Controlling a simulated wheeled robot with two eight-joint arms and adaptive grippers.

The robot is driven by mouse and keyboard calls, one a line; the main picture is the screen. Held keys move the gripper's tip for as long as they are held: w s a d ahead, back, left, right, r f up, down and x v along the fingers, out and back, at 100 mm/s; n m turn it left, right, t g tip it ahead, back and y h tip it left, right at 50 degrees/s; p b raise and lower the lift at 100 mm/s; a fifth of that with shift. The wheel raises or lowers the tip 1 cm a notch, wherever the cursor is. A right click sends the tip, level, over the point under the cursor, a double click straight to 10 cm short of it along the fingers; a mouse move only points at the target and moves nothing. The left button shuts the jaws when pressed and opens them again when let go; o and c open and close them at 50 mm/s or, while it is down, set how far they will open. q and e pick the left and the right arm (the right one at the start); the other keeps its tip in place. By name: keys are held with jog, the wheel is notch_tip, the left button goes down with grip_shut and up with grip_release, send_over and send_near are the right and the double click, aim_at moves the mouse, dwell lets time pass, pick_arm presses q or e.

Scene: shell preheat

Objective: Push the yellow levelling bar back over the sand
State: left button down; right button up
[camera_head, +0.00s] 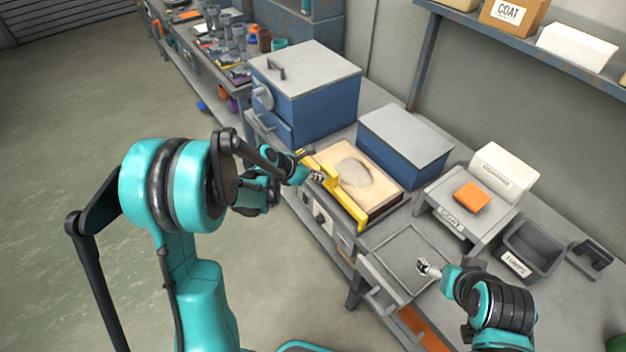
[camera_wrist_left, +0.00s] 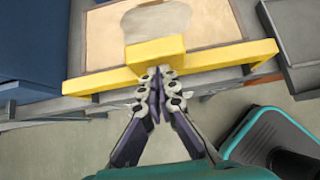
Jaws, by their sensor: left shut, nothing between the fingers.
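The yellow levelling bar (camera_head: 346,200) lies along the near edge of the sand tray (camera_head: 386,207). In the left wrist view the bar (camera_wrist_left: 215,57) spans the picture, with a raised block at its middle. The sand (camera_head: 372,160) is a pale bed behind the bar, with a greyish rounded patch in it. My left gripper (camera_head: 318,177) is shut and empty. In the left wrist view its fingertips (camera_wrist_left: 158,72) are at the near face of the bar's block, seemingly touching it. My right gripper (camera_head: 424,266) is over the grey tray; its fingers are too small to judge.
A blue box with a grey lid (camera_head: 405,145) stands behind the sand tray. A larger blue cabinet (camera_head: 305,95) stands to its left. At the right are a grey shallow tray (camera_head: 398,262), an orange block (camera_head: 471,197) on a stand and a dark bin (camera_head: 532,247).

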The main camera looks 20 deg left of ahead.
dwell(0.3)
pick_arm(q)
jog(key=w+d, duration=0.4)
jog(key=w, duration=0.1)
jog(key=w+d, duration=0.4)
jog(key=w, duration=0.2)
jog(key=w+d, duration=0.5)
jog(key=w, duration=0.1)
jog(key=shift+d, duration=0.1)
jog(key=shift+r, duration=0.15)
pick_arm(e)
jog(key=shift+s, duration=0.1)
pick_arm(q)
jog(key=shift+d, duration=0.1)
pick_arm(e)
jog(key=shift+a, duration=0.1)
